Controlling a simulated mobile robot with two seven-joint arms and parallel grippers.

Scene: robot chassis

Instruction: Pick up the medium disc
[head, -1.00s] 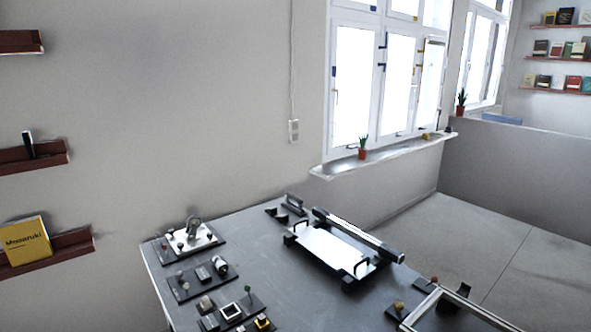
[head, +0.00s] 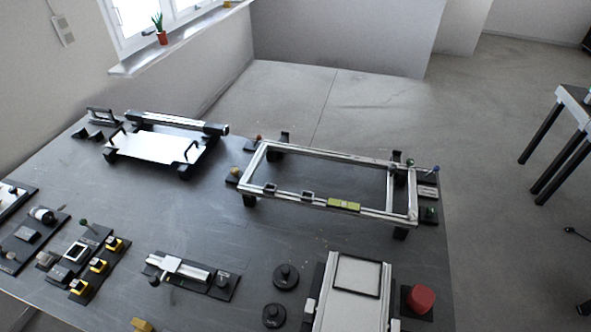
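Two dark round discs, each with a small raised knob, lie on the grey table (head: 215,230) at the front, left of a white panel. The farther disc (head: 286,277) is whole in view. The nearer disc (head: 273,315) is close to the bottom edge of the head view and looks slightly smaller. I cannot tell which of them is the medium disc. Neither of my grippers shows.
A metal frame (head: 300,150) stands behind the discs. The white panel (head: 352,290) and a red button (head: 420,298) are to their right, a rail fixture (head: 180,269) to their left. A white plate (head: 155,144) stands at the back left. The table middle is clear.

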